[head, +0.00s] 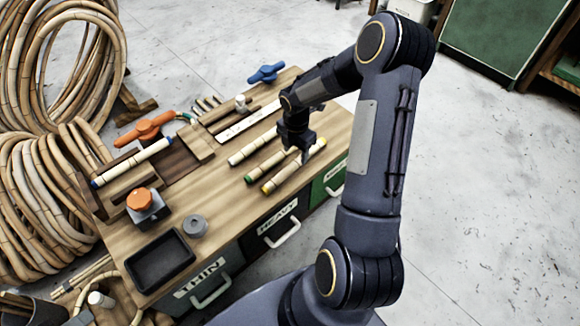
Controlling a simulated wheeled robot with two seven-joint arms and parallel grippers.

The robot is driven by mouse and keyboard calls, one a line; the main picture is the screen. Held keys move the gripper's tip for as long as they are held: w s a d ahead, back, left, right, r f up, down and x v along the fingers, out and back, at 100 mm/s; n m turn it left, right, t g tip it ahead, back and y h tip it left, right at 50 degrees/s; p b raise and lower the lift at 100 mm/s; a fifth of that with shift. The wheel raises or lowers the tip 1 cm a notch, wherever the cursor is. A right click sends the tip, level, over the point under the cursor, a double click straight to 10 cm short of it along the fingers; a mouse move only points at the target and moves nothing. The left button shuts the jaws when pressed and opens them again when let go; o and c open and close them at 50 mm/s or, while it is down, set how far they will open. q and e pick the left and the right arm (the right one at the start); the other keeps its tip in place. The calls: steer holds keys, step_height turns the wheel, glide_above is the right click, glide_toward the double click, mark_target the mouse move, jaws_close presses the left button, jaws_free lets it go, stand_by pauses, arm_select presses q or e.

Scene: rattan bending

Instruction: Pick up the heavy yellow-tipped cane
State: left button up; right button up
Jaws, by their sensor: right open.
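The yellow-tipped cane (288,173) lies on the wooden bench top, the nearest of three parallel canes, with its yellow end toward the lower left. A green-tipped cane (266,167) lies just beyond it, and a pale-tipped cane (246,152) lies beyond that. My right gripper (305,156) points down at the right-hand part of the canes, its jaws open. Its fingertips are close to the yellow-tipped cane and hide part of the canes; I cannot tell whether they touch. My left gripper is not in view.
The bench top (225,192) also carries a blue-tipped cane (132,162) on a wooden jig, an orange knob (140,199), a black tray (160,261) and a grey cylinder (194,226). Drawers labelled THIN (200,277) and HEAVY (278,217) face front. Cane coils (40,195) stand left.

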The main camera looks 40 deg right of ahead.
mark_target(294, 164)
steer(key=f+b, duration=0.1)
steer(key=f, duration=0.3)
steer(key=f+b, duration=0.1)
steer(key=f, duration=0.1)
steer(key=shift+a+b, duration=0.35)
steer(key=shift+r, duration=0.1)
steer(key=c, duration=1.1)
